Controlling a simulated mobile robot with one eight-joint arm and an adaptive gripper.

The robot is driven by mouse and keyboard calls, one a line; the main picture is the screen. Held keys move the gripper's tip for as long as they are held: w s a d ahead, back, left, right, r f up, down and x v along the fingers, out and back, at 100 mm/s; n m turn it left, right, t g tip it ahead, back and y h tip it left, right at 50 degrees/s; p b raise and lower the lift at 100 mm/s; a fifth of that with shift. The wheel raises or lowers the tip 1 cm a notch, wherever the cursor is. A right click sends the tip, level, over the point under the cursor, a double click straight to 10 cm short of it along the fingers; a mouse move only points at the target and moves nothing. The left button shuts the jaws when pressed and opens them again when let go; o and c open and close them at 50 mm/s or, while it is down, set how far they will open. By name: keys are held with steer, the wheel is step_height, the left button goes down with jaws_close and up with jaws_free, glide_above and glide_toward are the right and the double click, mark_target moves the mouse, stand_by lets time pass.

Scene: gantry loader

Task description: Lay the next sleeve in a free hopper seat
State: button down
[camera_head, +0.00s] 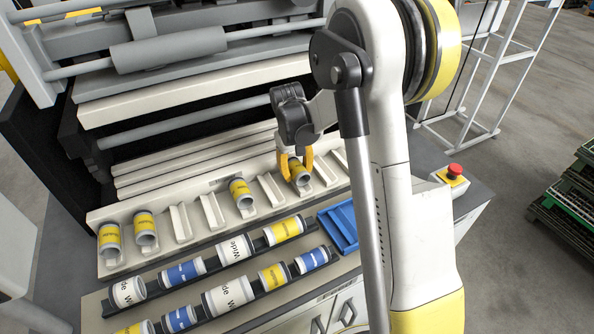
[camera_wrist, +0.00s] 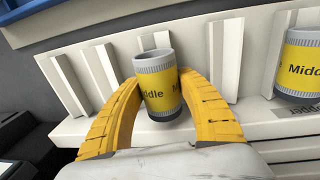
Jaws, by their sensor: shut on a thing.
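My gripper (camera_head: 299,168) is shut on a yellow "Middle" sleeve (camera_head: 299,173) with grey ends, at a seat in the right half of the white hopper (camera_head: 226,221). The wrist view shows this sleeve (camera_wrist: 157,85) standing upright between the two yellow fingers (camera_wrist: 160,105), in front of the seat dividers. I cannot tell whether it rests on the seat. Other yellow sleeves sit in the hopper: one in the middle (camera_head: 241,192) and two at the left end (camera_head: 145,228) (camera_head: 109,238). Empty seats (camera_head: 212,211) show between them and further right.
Two dark racks (camera_head: 208,271) in front hold white, blue and yellow sleeves. A blue tray (camera_head: 340,226) lies at their right end. A red stop button (camera_head: 454,170) stands at the right. The grey roller (camera_head: 166,52) and machine bars are behind the hopper.

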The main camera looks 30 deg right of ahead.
steer(key=c, duration=0.7)
jaws_free()
steer(key=shift+c, duration=0.2)
steer(key=r, duration=0.7)
steer(key=a+r, duration=0.1)
steer(key=r, duration=0.3)
steer(key=shift+r, duration=0.3)
step_height(320, 180, up, 6)
steer(key=p, duration=0.4)
steer(key=shift+r, duration=0.25)
steer(key=shift+a, duration=0.1)
